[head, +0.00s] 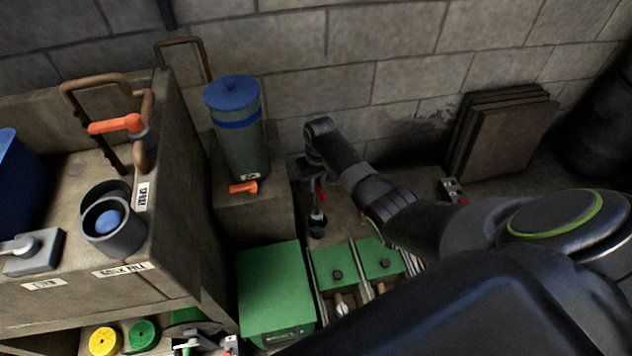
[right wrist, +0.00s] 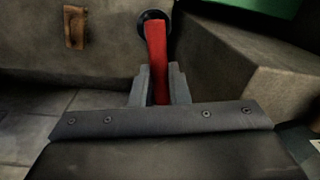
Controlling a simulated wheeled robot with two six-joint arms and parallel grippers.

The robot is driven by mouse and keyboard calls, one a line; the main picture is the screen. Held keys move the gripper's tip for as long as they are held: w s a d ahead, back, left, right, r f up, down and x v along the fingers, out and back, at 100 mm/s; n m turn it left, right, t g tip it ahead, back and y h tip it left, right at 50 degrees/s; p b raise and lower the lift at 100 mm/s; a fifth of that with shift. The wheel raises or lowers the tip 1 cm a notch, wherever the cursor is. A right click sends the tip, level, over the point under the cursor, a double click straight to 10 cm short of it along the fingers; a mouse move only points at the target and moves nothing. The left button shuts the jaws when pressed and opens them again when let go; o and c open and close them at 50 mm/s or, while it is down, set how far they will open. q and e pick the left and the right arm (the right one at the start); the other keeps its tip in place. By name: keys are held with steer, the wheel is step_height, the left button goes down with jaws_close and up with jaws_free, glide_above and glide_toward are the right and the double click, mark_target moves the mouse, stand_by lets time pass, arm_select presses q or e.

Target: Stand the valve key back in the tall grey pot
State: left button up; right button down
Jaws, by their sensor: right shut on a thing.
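My right gripper (head: 314,172) is shut on the valve key's red part (head: 320,192), low beside the concrete block. Below it a pale shaft and a dark cup-like end (head: 316,230) show; I cannot tell whether this end touches the floor. In the right wrist view the red bar (right wrist: 157,60) sits between the fingers (right wrist: 160,90), with a dark round piece (right wrist: 152,20) at its far end. A grey pot (head: 125,242) stands open on the bench at left with a blue ball-like thing inside. A second grey rim (head: 104,190) shows behind it. My left gripper is not in view.
The bench (head: 185,225) carries copper pipes and an orange lever (head: 115,124). A blue-lidded grey canister (head: 240,140) stands on the concrete block (head: 262,212). Green boxes (head: 275,290) lie in front. Boards (head: 505,130) lean on the wall.

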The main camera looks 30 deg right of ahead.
mark_target(316, 199)
steer(key=shift+r+p, duration=0.1)
steer(key=shift+p, duration=0.6)
stand_by(0.6)
steer(key=shift+f, duration=0.25)
stand_by(0.4)
steer(key=shift+f+b, duration=1.1)
steer(key=shift+f, duration=0.55)
steer(key=shift+f+b, duration=1.1)
steer(key=shift+f, duration=0.15)
steer(key=shift+f+b, duration=0.9)
steer(key=shift+f, duration=0.3)
steer(key=c, duration=1.3)
jaws_free()
